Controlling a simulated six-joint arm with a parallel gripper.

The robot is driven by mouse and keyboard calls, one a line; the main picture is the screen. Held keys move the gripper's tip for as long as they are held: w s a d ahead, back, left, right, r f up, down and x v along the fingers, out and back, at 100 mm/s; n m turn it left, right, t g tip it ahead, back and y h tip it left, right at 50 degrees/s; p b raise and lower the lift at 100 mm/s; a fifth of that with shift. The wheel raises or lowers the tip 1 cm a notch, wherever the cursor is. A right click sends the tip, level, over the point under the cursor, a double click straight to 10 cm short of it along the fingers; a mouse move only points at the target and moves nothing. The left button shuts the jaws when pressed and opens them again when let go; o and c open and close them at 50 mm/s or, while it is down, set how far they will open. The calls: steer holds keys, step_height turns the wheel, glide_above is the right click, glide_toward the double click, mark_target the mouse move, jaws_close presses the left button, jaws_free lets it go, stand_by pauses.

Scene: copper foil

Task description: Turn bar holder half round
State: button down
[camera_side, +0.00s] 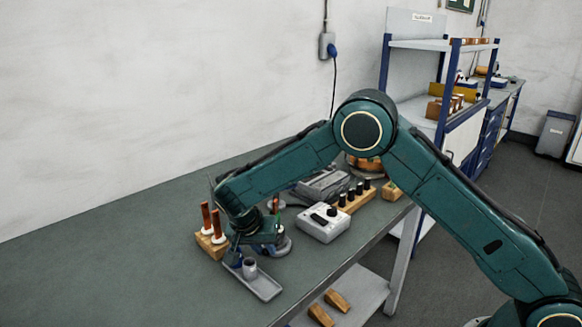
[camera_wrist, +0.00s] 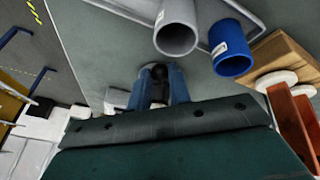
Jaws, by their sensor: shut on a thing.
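My gripper (camera_wrist: 158,88) points down over the bench, its blue fingers shut on a small dark thing that is mostly hidden between them. I cannot tell whether this is part of the bar holder. In the side view my gripper (camera_side: 262,241) is partly covered by the wrist, beside a round grey base. A wooden block (camera_side: 211,245) with two upright red-brown bars (camera_side: 211,220) on white discs stands left of the gripper. The block (camera_wrist: 285,60) and a bar (camera_wrist: 290,122) show at the right of the wrist view.
A grey cup (camera_side: 250,268) stands on a tray (camera_side: 268,291) near the front, with a blue cup (camera_wrist: 230,48) close by. A white box (camera_side: 322,223) and a wooden rack of black-topped pieces (camera_side: 352,200) lie to the right. The bench's left part is clear.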

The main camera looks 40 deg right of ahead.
steer(key=shift+w+a+m+g, duration=0.1)
steer(key=shift+w+m+g, duration=0.5)
steer(key=shift+m, duration=0.55)
steer(key=shift+w+a+m+g, duration=0.1)
steer(key=shift+w+m+g, duration=0.3)
steer(key=shift+w+m, duration=0.55)
steer(key=shift+s+m, duration=0.15)
steer(key=shift+m, duration=0.25)
steer(key=c, duration=1.3)
jaws_free()
steer(key=shift+s+n, duration=0.25)
steer(key=shift+n, duration=0.15)
